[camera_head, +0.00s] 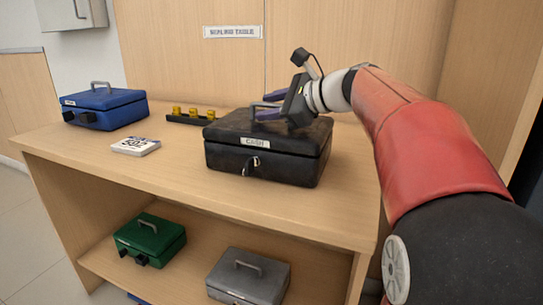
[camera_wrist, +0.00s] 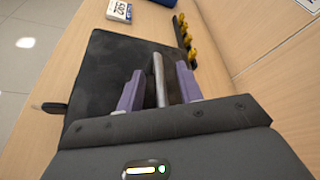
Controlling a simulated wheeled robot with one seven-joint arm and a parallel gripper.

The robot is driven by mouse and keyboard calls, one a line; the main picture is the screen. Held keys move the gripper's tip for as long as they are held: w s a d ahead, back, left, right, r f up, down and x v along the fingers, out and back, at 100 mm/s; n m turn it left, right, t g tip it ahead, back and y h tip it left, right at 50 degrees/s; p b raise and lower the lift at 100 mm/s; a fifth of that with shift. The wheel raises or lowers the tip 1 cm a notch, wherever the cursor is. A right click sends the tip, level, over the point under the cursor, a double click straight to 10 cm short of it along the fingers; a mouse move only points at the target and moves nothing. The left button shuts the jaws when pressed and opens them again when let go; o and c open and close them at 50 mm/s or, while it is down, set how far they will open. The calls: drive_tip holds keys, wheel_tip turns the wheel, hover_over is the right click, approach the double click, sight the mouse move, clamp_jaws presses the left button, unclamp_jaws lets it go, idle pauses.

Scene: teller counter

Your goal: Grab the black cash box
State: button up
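The black cash box (camera_head: 262,160) stands upright on the wooden counter, with a white CASH label and a key in its front lock. Its lid (camera_wrist: 104,62) fills the middle of the wrist view. The metal handle (camera_wrist: 158,78) stands up from the lid. My gripper (camera_head: 268,104) is low over the lid at the handle. In the wrist view its two purple fingers (camera_wrist: 158,88) are apart, one on each side of the handle, with gaps showing. The handle's near end is hidden behind the gripper body.
A blue cash box (camera_head: 105,107) stands on the counter at left. A numbered card block (camera_head: 136,147) and a black tray with yellow pieces (camera_head: 192,116) lie between. Green (camera_head: 149,240) and grey (camera_head: 248,276) cash boxes sit on the lower shelf. A wooden panel rises behind.

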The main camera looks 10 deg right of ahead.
clamp_jaws()
idle(1.3)
drive_tip(key=shift+r, duration=0.2)
